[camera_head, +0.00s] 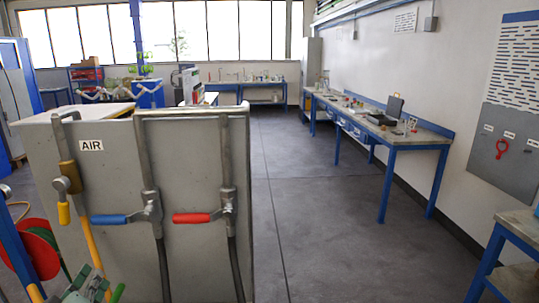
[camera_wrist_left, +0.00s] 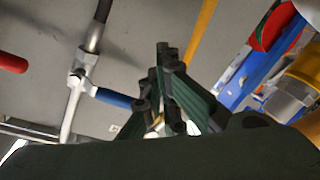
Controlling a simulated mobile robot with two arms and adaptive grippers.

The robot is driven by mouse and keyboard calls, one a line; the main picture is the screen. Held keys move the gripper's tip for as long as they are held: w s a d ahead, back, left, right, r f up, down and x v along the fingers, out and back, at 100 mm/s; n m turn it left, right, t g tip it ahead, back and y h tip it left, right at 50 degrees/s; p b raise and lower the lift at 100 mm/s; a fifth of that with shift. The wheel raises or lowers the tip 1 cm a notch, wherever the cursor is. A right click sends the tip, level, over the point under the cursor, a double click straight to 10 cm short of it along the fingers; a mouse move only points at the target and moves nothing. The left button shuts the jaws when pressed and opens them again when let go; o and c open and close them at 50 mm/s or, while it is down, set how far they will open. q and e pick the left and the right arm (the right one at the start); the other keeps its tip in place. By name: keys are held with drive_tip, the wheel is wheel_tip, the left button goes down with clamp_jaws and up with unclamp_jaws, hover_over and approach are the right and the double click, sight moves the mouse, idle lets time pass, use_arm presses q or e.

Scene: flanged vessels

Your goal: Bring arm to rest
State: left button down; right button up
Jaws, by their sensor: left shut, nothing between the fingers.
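My left gripper (camera_head: 88,283) shows at the bottom left edge of the head view, low in front of the grey panel (camera_head: 190,262). In the left wrist view its dark green fingers (camera_wrist_left: 164,55) are shut together, with nothing between them. The blue valve handle (camera_head: 108,219) is above and right of the gripper in the head view, and lies left of the fingers in the wrist view (camera_wrist_left: 115,98). The red valve handle (camera_head: 191,218) is further right, and its end shows at the wrist view's left edge (camera_wrist_left: 12,63). Both handles lie roughly level, apart from the gripper. My right gripper is out of view.
A yellow hose (camera_head: 92,250) runs down the panel close to my left gripper. A red reel (camera_head: 38,250) and a blue post (camera_head: 15,240) stand to its left. A workbench (camera_head: 420,141) lines the right wall. The grey floor (camera_head: 320,220) right of the panel is clear.

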use_arm(q)
drive_tip(key=s+d+f+m+g+h, duration=0.4)
drive_tip(key=s+d+f+m+g, duration=0.4)
drive_tip(key=d+f, duration=0.5)
drive_tip(key=s+d+f+m+g, duration=0.25)
drive_tip(key=s+f, duration=0.25)
drive_tip(key=s, duration=0.5)
drive_tip(key=s+d+f+m+g, duration=0.2)
drive_tip(key=s+d+f, duration=0.25)
drive_tip(key=s, duration=0.55)
wheel_tip(320, 180, down, 26)
drive_tip(key=g, duration=0.1)
drive_tip(key=s+a+f+g+b, duration=0.1)
drive_tip(key=s+a+f, duration=0.2)
drive_tip(key=s+f, duration=1.5)
drive_tip(key=shift+g, duration=0.35)
drive_tip(key=shift+a, duration=0.1)
